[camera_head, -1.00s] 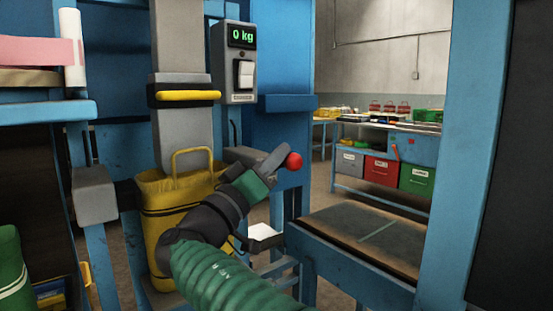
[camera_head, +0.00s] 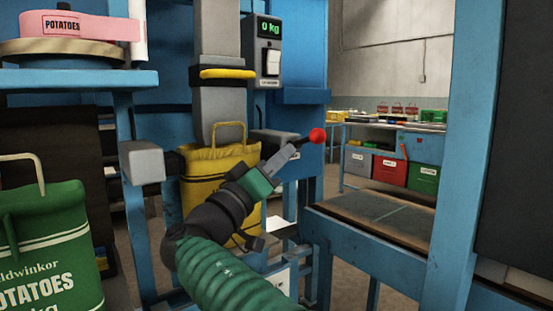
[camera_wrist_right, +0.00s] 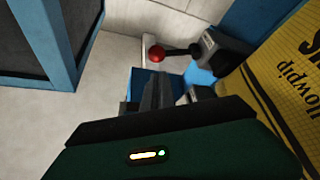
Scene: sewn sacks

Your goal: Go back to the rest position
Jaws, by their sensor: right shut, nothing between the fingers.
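My right gripper (camera_head: 284,158) reaches in from the bottom of the head view on a green-sleeved arm. Its fingers are together and hold nothing. In the right wrist view the shut fingers (camera_wrist_right: 152,92) point towards a lever with a red ball knob (camera_wrist_right: 156,54). In the head view the red knob (camera_head: 317,135) shows just beyond the fingertips; I cannot tell if they touch. A yellow sack (camera_head: 203,165) hangs under the grey filling spout (camera_head: 218,108), partly hidden behind my arm. The sack also shows at the right of the wrist view (camera_wrist_right: 285,75). My left gripper is not in view.
A green potato sack (camera_head: 45,245) stands at the lower left, below a blue shelf (camera_head: 80,80) with a pink label roll (camera_head: 75,25). The scale display (camera_head: 268,30) reads 0 kg. A blue-framed bench (camera_head: 385,215) and post (camera_head: 470,150) stand at the right.

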